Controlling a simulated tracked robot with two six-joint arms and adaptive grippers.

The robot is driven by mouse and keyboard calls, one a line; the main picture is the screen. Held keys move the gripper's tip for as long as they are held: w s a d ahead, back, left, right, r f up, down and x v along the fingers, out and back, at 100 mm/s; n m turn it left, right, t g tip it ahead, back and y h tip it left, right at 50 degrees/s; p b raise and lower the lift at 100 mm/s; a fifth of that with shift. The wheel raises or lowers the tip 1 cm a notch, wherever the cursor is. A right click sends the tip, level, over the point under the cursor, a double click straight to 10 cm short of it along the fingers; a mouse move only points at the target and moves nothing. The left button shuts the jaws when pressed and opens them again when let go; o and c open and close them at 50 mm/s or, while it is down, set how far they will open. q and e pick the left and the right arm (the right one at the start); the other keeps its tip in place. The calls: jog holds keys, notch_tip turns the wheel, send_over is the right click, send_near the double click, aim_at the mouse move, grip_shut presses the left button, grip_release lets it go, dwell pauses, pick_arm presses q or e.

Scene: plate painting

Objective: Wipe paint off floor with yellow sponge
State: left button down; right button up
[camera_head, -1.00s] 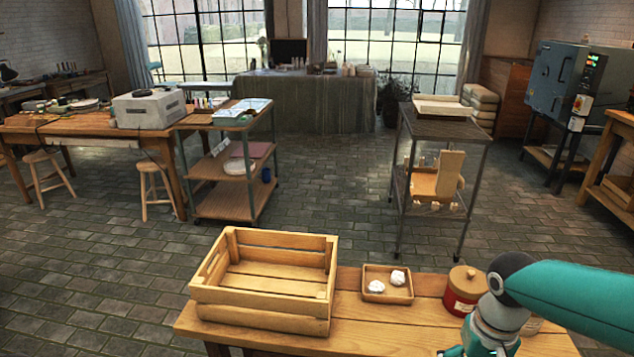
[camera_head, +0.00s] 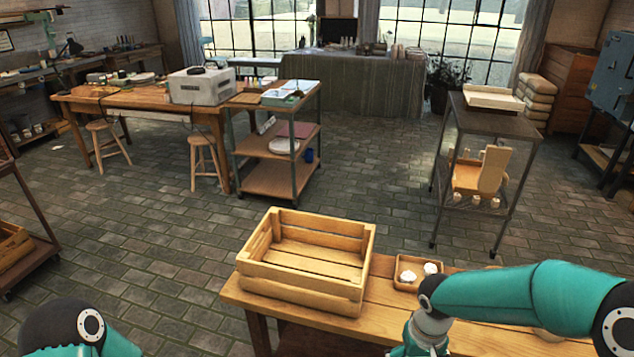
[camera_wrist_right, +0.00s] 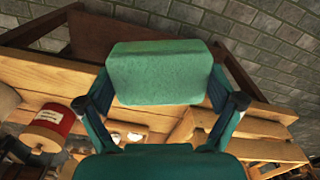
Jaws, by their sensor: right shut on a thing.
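My right gripper (camera_wrist_right: 162,92) is shut on a teal-green, sponge-like block (camera_wrist_right: 158,65) in the right wrist view. The block has rounded edges and sits crosswise between the two fingers, above a wooden table. It looks green here, not yellow. In the head view my right arm reaches in from the right, and its gripper is cut off at the bottom edge. Only part of my left arm shows at the bottom left; its gripper is out of view. The brick floor (camera_head: 150,235) shows no clear paint patch; a small pale spot (camera_head: 57,147) lies far left.
A wooden crate (camera_head: 300,297) and a small tray (camera_head: 400,281) with white lumps stand on the near wooden table (camera_head: 238,294). A red pot (camera_wrist_right: 50,122) shows in the wrist view. Carts (camera_head: 268,190) and (camera_head: 480,125), plus stools (camera_head: 105,128), stand beyond. Open floor lies between.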

jog(key=w, duration=0.1)
jog(key=w+a, duration=0.1)
jog(key=w+f, duration=0.1)
jog(key=w, duration=0.1)
jog(key=shift+a, duration=0.15)
